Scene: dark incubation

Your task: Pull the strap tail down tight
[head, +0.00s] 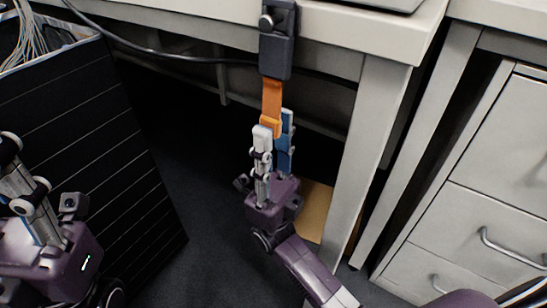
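An orange strap tail (272,95) hangs straight down from a dark grey buckle block (277,52) at the desk's front edge. My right gripper (275,122) is upright below the block, at the strap's lower end. Its pale finger is in front of the strap and its blue finger is behind and to the right. The strap end is between them, but I cannot tell whether the fingers press on it. My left gripper (14,165) is at the far left, away from the strap. It is partly cut off by the picture edge, and its opening is unclear.
A desk (190,25) spans the top, with a leg (375,150) right of my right gripper. A dark cable (180,56) runs under its edge. A black ribbed bin (95,130) with wires stands left. Grey drawers (490,180) stand right. Dark open space lies under the desk.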

